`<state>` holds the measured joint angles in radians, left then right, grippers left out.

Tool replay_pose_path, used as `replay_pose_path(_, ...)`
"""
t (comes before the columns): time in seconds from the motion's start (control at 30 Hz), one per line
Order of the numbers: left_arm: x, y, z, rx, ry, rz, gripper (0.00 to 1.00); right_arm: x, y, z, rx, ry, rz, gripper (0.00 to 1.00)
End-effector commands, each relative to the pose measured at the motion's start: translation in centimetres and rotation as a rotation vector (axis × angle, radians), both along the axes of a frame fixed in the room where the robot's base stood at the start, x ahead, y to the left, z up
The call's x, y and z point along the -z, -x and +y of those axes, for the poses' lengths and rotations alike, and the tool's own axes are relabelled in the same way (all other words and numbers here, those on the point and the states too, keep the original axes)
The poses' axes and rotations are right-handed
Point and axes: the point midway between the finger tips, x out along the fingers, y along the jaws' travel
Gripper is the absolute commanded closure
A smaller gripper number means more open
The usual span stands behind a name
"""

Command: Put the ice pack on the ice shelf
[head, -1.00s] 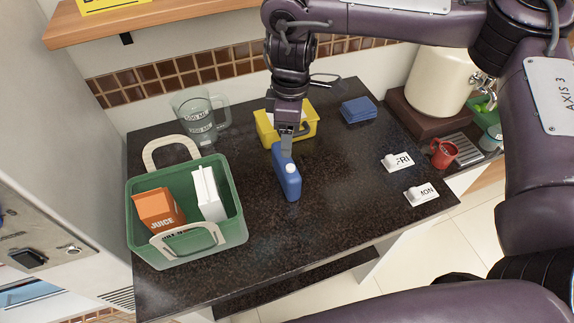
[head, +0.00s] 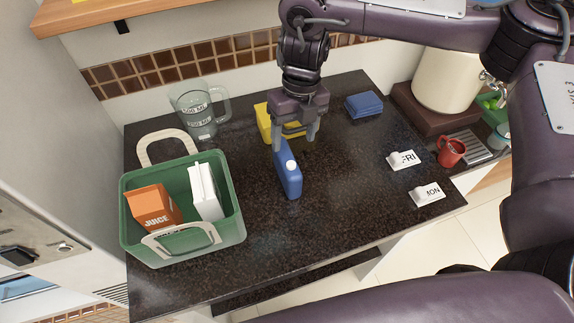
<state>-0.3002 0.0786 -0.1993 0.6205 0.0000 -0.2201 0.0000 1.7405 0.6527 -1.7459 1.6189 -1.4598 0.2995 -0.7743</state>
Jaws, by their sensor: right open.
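A blue slab-shaped bottle with a white cap (head: 290,182), which looks like the ice pack, lies or stands on the dark counter (head: 340,210) in the middle. My right gripper (head: 295,139) is open just above and behind its far end, with one finger close to that end. I cannot tell whether the finger touches it. No thing is held between the fingers. No ice shelf can be made out for certain. My left gripper is out of view.
A green basket (head: 236,222) holds an orange juice carton (head: 154,208) and a white carton (head: 204,190). A clear jug (head: 197,108), yellow container (head: 263,122), folded blue stack (head: 364,103), white FRI (head: 404,160) and MON (head: 427,194) tags, and red mug (head: 451,152) surround clear counter space.

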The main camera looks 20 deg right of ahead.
Motion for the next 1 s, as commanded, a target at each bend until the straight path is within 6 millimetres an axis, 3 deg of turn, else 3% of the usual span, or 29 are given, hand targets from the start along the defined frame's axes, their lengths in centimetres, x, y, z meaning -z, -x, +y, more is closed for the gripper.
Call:
replay_pose_path(0.17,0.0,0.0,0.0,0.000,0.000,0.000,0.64,1.9,0.3,0.3,0.002,0.000,0.003,0.35)
replay_pose_path(0.53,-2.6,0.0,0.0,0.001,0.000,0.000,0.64,6.3,0.6,1.6,0.004,0.002,0.002,0.35)
replay_pose_path(0.83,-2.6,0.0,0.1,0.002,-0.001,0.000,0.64,7.1,0.6,1.7,0.004,0.000,0.000,0.35)
replay_pose_path(1.0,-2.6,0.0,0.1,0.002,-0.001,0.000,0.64,7.0,0.6,1.7,0.004,0.001,0.000,0.56)
